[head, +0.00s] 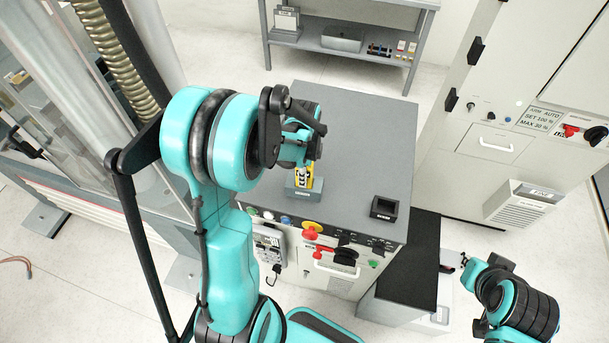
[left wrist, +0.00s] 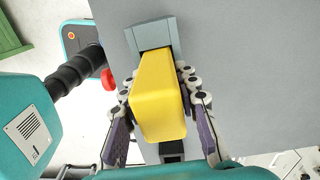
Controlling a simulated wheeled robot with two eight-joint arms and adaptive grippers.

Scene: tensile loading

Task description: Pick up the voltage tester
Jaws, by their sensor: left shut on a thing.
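The voltage tester is a yellow block with black markings (head: 304,177), on top of the grey cabinet. It also shows large in the left wrist view (left wrist: 160,98). Its lower end is at a small grey-blue holder (head: 303,192), which shows behind it in the left wrist view (left wrist: 150,34); I cannot tell whether it is still seated. My left gripper (left wrist: 158,84) is shut on the tester, with one finger on each side. In the head view the left arm partly hides this grip. My right gripper (head: 461,262) is at the lower right, far from the tester; its jaws are too small to read.
The grey cabinet top (head: 360,140) is mostly clear. A small black square holder (head: 384,207) stands near its front right corner. Knobs and a red button (head: 310,234) are on its front. A tall machine frame (head: 65,110) stands left, a white cabinet (head: 510,150) right.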

